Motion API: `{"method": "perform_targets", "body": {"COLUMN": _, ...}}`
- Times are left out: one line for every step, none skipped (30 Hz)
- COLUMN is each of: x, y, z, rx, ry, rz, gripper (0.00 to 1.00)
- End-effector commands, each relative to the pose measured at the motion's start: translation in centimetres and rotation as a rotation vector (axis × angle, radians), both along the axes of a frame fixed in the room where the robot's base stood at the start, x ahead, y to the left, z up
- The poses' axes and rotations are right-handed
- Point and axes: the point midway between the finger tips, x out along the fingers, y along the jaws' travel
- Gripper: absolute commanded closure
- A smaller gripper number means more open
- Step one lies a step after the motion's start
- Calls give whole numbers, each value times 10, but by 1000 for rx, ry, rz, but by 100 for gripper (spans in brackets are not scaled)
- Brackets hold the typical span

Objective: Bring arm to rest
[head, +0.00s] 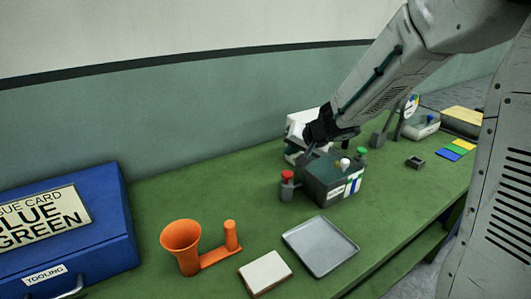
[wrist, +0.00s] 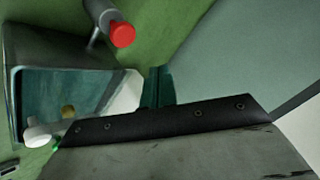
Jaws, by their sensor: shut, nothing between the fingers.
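My gripper (head: 308,148) is shut and empty at the end of my arm, which reaches in from the upper right in the head view. It points down above the back of the green bench, just behind a dark green-grey box (head: 322,186) and in front of a white object (head: 297,125). Whether it touches either is hard to tell. In the wrist view the open box (wrist: 18,85) lies at the left, with a red-capped grey item (wrist: 122,34) above it. My dark wrist edge covers the lower part of that view.
The green bench (head: 190,200) runs along a wall. A blue case (head: 105,225), orange funnel piece (head: 182,245), pale block (head: 265,272) and grey tray (head: 320,246) stand at the near left. Colored cards (head: 455,152) and a small dark block (head: 414,162) lie at right.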

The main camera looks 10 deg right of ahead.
Motion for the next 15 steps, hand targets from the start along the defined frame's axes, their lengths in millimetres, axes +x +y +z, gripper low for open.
{"method": "perform_targets", "body": {"x": 0, "y": 0, "z": 0, "rx": -4, "ry": -2, "rz": 4, "gripper": 100}}
{"method": "perform_targets", "body": {"x": 0, "y": 0, "z": 0, "rx": -11, "ry": -5, "rz": 11, "gripper": 100}}
{"method": "perform_targets", "body": {"x": 0, "y": -1, "z": 0, "rx": -30, "ry": -11, "rz": 24, "gripper": 100}}
{"method": "perform_targets", "body": {"x": 1, "y": -3, "z": -1, "rx": -57, "ry": -20, "rz": 36, "gripper": 100}}
{"method": "perform_targets", "body": {"x": 2, "y": -7, "z": -1, "rx": -92, "ry": -30, "rz": 46, "gripper": 100}}
{"method": "perform_targets", "body": {"x": 4, "y": -14, "z": -2, "rx": -149, "ry": -45, "rz": 52, "gripper": 100}}
{"method": "perform_targets", "body": {"x": 4, "y": -22, "z": -3, "rx": -200, "ry": -54, "rz": 51, "gripper": 100}}
{"method": "perform_targets", "body": {"x": 4, "y": -31, "z": -6, "rx": -256, "ry": -57, "rz": 45, "gripper": 100}}
{"method": "perform_targets", "body": {"x": 2, "y": -45, "z": -9, "rx": -337, "ry": -55, "rz": 30, "gripper": 100}}
{"method": "perform_targets", "body": {"x": -2, "y": -56, "z": -8, "rx": -401, "ry": -50, "rz": 17, "gripper": 100}}
{"method": "perform_targets", "body": {"x": -8, "y": -68, "z": -5, "rx": -465, "ry": -40, "rz": 0, "gripper": 100}}
{"method": "perform_targets", "body": {"x": -17, "y": -83, "z": -1, "rx": -548, "ry": -17, "rz": -20, "gripper": 100}}
{"method": "perform_targets", "body": {"x": -27, "y": -93, "z": 4, "rx": -606, "ry": 7, "rz": -33, "gripper": 100}}
{"method": "perform_targets", "body": {"x": -39, "y": -102, "z": 8, "rx": -658, "ry": 38, "rz": -45, "gripper": 100}}
{"method": "perform_targets", "body": {"x": -56, "y": -113, "z": 15, "rx": -720, "ry": 88, "rz": -57, "gripper": 100}}
